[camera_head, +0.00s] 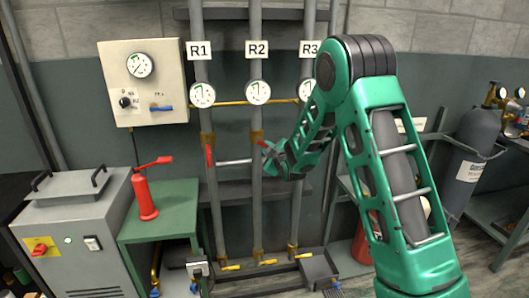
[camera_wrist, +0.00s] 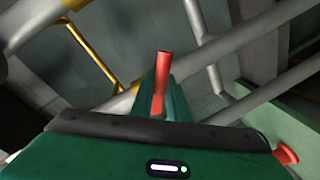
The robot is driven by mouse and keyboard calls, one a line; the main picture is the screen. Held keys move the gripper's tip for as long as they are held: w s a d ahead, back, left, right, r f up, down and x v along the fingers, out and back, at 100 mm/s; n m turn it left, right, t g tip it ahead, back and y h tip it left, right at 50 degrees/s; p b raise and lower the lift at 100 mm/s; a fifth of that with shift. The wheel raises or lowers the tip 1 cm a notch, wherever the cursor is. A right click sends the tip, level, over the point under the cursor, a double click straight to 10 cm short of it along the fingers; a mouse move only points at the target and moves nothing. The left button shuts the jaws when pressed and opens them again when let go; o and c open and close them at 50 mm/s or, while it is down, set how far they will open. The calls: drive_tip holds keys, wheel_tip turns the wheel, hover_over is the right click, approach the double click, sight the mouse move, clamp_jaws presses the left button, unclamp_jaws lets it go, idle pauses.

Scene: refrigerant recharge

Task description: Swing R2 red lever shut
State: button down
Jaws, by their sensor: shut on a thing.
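The R2 pipe (camera_head: 256,190) is a grey vertical pipe under the R2 label (camera_head: 257,48), with a brass valve fitting (camera_head: 257,136) below its gauge. My green gripper (camera_head: 273,158) is at this valve, just right of the pipe. It is shut on the R2 red lever (camera_wrist: 163,63), whose red end stands up between the fingers in the wrist view. In the head view only a little red shows by the fingers, so the lever's exact angle is hard to tell.
The R1 red lever (camera_head: 209,156) hangs down along the R1 pipe (camera_head: 212,190) to the left. A grey horizontal pipe (camera_head: 235,162) runs between R1 and R2. My arm partly covers the R3 pipe (camera_head: 297,215). A red hand pump (camera_head: 145,195) stands on a green table (camera_head: 175,212).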

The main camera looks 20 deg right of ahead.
drive_tip(key=n, duration=0.1)
drive_tip(key=r+n+h, duration=0.1)
drive_tip(key=n, duration=0.1)
drive_tip(key=shift+d+r+n, duration=0.1)
drive_tip(key=shift+d+n, duration=0.05)
drive_tip(key=shift+n, duration=0.15)
drive_tip(key=shift+r+n+h, duration=0.4)
drive_tip(key=shift+r+n, duration=0.05)
drive_tip(key=shift+n, duration=0.75)
drive_tip(key=shift+g, duration=0.3)
drive_tip(key=c, duration=1.7)
unclamp_jaws()
drive_tip(key=shift+d, duration=0.1)
drive_tip(key=v, duration=1)
drive_tip(key=shift+s, duration=0.35)
